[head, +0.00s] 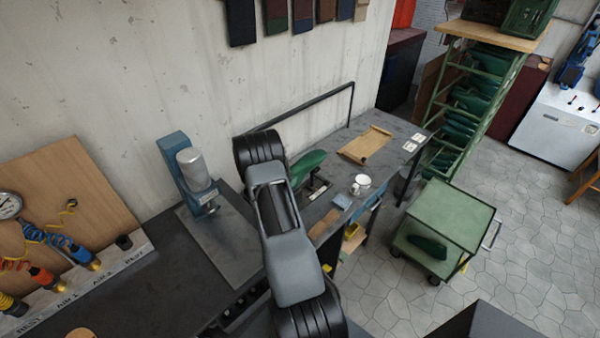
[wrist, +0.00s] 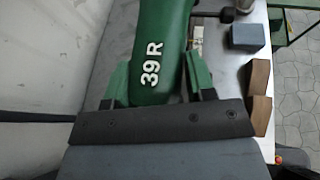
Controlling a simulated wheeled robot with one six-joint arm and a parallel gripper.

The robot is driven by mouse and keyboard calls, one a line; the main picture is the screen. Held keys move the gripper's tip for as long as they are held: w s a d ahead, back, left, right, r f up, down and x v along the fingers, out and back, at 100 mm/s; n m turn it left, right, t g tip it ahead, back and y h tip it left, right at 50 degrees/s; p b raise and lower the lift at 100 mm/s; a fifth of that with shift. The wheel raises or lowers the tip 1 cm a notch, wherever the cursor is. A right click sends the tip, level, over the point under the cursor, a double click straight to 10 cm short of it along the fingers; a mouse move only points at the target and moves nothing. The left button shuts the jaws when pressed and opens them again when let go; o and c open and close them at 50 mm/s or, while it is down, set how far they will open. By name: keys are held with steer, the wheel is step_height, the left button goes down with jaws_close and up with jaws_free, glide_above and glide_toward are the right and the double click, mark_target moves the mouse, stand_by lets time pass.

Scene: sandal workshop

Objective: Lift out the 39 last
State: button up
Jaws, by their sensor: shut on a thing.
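The green 39 last (wrist: 163,35), marked "39 R" in white, fills the top middle of the wrist view. My gripper (wrist: 158,80) has one finger pressed on each side of it. In the head view a green last (head: 308,165) shows beside my arm at the bench, above a small dark fixture (head: 318,188). I cannot tell whether the last is clear of this fixture. My gripper's fingers are hidden behind my arm in the head view.
The workbench (head: 345,187) also bears a white mug (head: 361,184), a brown paper sheet (head: 366,145) and a blue block (head: 342,201). A blue press (head: 185,170) stands left of my arm. A green cart (head: 447,215) and a rack of lasts (head: 470,100) stand right. Floor beyond is open.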

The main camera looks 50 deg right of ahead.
steer(key=shift+c, duration=1.4)
steer(key=shift+r, duration=0.1)
steer(key=shift+c, duration=0.4)
steer(key=shift+r, duration=0.1)
